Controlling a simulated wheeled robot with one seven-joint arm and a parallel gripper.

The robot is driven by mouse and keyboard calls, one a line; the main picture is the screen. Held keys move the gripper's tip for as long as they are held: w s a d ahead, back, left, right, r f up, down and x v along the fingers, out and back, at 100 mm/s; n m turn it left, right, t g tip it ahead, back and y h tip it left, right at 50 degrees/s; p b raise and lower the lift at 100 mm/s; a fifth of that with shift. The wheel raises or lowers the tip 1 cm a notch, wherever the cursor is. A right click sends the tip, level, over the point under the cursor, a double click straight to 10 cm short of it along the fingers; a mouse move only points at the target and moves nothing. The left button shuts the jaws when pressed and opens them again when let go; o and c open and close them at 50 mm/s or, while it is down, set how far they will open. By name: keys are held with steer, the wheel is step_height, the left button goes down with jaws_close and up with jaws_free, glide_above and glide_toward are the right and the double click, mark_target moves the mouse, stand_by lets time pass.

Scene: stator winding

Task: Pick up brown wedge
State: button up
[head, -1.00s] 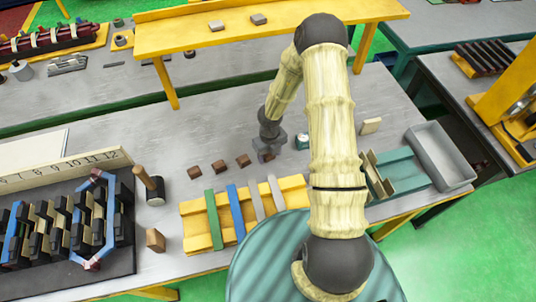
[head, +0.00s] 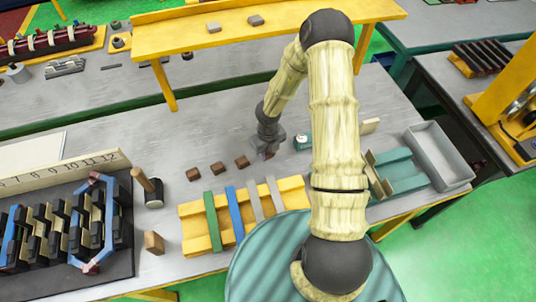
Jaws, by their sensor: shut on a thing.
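Three small brown wedges lie in a row on the grey table: the left one (head: 193,174), the middle one (head: 217,168) and the right one (head: 242,162). My gripper (head: 267,152) is at the right end of this row, low over the table. It is shut on another brown wedge (head: 270,155), of which only a small part shows between the dark fingers. I cannot tell whether the held wedge touches the table.
A yellow rack (head: 195,238) with green, blue and grey strips stands in front of the wedges. A mallet (head: 150,187) and the slotted stator (head: 65,225) are at left. A grey tray (head: 438,150) is at right. A yellow shelf (head: 185,38) stands behind.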

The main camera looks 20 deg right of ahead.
mark_target(268, 153)
step_height(268, 153, up, 8)
stand_by(0.8)
